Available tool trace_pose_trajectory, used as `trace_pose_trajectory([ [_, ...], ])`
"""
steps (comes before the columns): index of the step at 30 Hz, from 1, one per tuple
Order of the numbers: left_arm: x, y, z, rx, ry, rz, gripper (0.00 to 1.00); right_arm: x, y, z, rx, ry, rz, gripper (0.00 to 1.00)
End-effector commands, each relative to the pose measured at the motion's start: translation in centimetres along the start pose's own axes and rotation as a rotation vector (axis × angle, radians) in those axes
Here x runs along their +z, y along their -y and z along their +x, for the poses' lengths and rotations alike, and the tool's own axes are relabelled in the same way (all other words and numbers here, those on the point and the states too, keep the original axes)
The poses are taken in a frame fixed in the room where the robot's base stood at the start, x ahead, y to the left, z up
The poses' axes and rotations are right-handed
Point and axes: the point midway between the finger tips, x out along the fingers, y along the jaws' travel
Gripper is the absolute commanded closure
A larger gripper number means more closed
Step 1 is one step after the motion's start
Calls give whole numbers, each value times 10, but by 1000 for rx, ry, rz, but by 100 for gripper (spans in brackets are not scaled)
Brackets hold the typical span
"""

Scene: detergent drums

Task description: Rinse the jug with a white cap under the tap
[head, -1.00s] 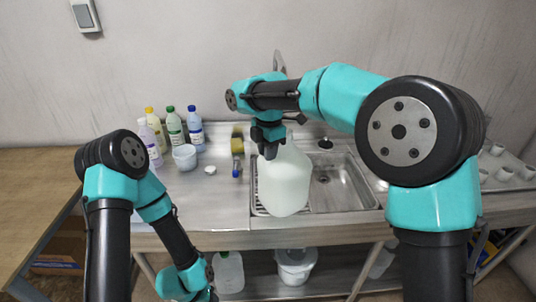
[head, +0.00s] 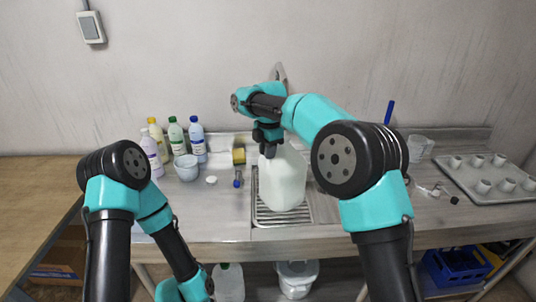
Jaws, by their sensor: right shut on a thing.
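The large pale, translucent jug (head: 283,180) hangs upright at the ribbed drainer (head: 266,214) of the sink. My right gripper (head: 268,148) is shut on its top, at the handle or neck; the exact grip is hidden. I cannot see whether a cap is on the jug. I cannot tell whether its base touches the drainer. The metal tap (head: 278,72) shows only partly behind my right wrist. The sink basin is mostly hidden behind the jug and my right arm. A small white cap (head: 211,180) lies on the counter. My left gripper is not visible.
Several bottles (head: 175,134) and a bowl (head: 186,168) stand at the back left. A yellow-headed brush (head: 238,160) lies left of the jug. A tray with cups (head: 470,172) and a clear cup (head: 418,146) are at right. The front left counter is clear.

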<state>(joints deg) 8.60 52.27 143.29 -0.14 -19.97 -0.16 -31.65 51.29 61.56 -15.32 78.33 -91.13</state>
Motion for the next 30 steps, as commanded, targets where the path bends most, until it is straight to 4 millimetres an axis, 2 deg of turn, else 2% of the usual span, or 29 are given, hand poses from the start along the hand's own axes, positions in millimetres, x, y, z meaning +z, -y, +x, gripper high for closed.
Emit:
trace_pose_trajectory([
  [9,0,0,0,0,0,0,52,8,-14,3,1,0,0,100],
  [30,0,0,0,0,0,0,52,9,-14,4,0,0,0,100],
])
